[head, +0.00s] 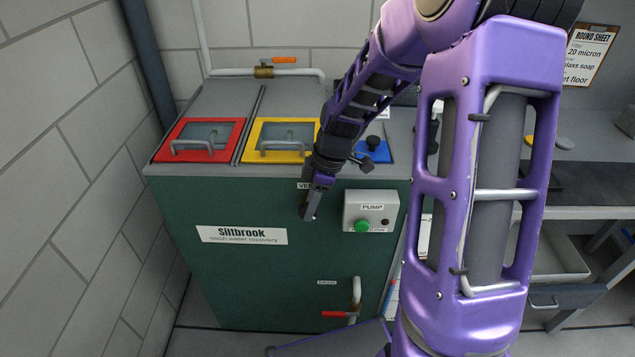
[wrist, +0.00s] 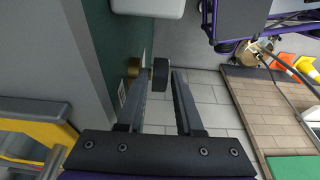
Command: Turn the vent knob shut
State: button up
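The vent knob shows in the wrist view as a black disc (wrist: 160,75) on a brass stem (wrist: 134,68) that comes out of the green front of the wash-water cabinet (head: 290,268). In the head view my gripper (head: 310,212) is in front of that face, just below a partly hidden label starting "VE" (head: 304,185), and the knob is hidden. In the wrist view the two fingers of my gripper (wrist: 164,79) are apart, with the knob in the gap at their tips. I cannot tell whether either finger touches it.
The pump box (head: 371,211) with a green button sits close to the right of my gripper. A drain pipe with a red handle (head: 338,314) is low on the cabinet. Red (head: 168,152) and yellow (head: 250,152) lids and a blue panel (head: 379,156) are on top.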

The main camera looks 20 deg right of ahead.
jog(key=p+v, duration=0.2)
jog(key=v, duration=1.5)
jog(key=shift+p, duration=0.4)
